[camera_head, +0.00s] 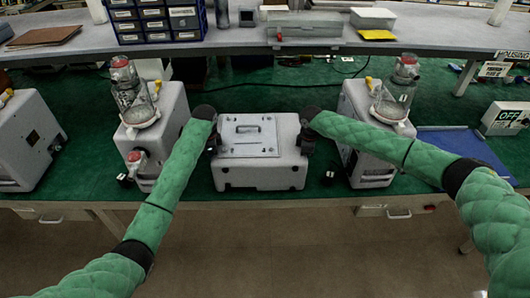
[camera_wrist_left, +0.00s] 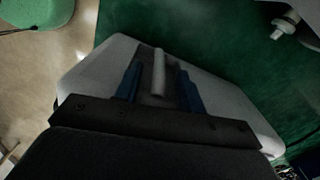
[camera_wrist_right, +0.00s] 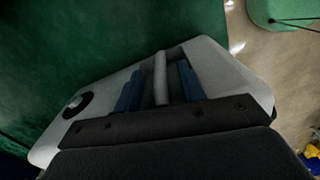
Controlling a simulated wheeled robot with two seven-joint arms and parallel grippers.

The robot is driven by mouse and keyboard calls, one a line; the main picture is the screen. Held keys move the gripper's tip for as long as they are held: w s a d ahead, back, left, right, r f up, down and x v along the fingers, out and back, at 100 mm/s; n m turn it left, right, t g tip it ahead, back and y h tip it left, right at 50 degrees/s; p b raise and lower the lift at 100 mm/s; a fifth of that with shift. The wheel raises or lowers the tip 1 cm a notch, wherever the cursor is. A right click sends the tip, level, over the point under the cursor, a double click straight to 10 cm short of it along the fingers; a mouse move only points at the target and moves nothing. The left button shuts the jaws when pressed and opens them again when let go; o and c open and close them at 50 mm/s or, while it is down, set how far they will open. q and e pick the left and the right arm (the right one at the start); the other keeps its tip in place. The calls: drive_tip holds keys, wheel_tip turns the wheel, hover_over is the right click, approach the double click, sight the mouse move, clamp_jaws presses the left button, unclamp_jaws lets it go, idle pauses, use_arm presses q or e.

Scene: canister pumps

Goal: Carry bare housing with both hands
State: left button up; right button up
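The bare housing (camera_head: 260,177) is a pale grey box with a flat plate and small handle on top, resting on the green mat at the bench's front middle. My left gripper (camera_head: 212,141) is at its left side and my right gripper (camera_head: 305,140) at its right side. In the left wrist view, the blue fingers (camera_wrist_left: 158,88) stand on either side of a grey side bar (camera_wrist_left: 158,70), with gaps showing. In the right wrist view, the blue fingers (camera_wrist_right: 160,88) likewise straddle a side bar (camera_wrist_right: 160,72), apart from it. The exact finger depth is hidden.
Canister pumps stand close on the left (camera_head: 165,107) and right (camera_head: 362,108), with another unit (camera_head: 28,140) at far left. A blue mat (camera_head: 455,148) lies to the right, beside a box with an OFF sign (camera_head: 505,120). A raised shelf (camera_head: 230,42) crosses behind.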

use_arm(q)
clamp_jaws()
use_arm(e)
clamp_jaws()
drive_tip(key=shift+r, duration=0.1)
idle(1.0)
use_arm(q)
drive_tip(key=shift+w+r, duration=0.1)
drive_tip(key=shift+r, duration=0.1)
use_arm(e)
drive_tip(key=shift+w+r, duration=0.1)
